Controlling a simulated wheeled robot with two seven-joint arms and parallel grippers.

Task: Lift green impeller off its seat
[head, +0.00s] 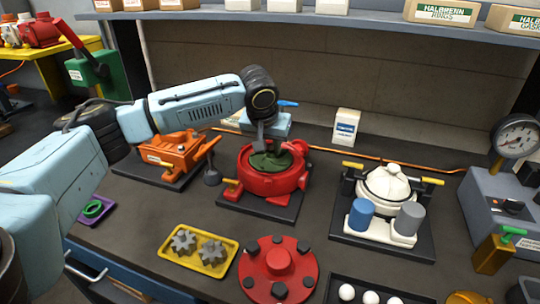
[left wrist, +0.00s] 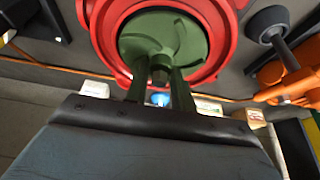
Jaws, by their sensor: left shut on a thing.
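The green impeller (head: 268,161) sits inside the round red pump housing (head: 270,184) on a dark base plate. It also shows in the left wrist view as a green disc (left wrist: 185,38) with curved vanes, within the red ring (left wrist: 100,40). My left gripper (head: 268,148) comes down from above over the housing. Its two dark fingers (left wrist: 160,85) are shut on the impeller's central hub (left wrist: 160,66). The impeller appears still within the housing's ring; I cannot tell any gap below it. My right gripper is not in view.
An orange unit (head: 174,150) stands left of the housing, a white domed unit (head: 386,185) right. In front are a yellow tray (head: 198,268) with grey gears and a red flanged cover (head: 300,285). A gauge box (head: 490,205) stands far right; a shelf (head: 330,20) runs above.

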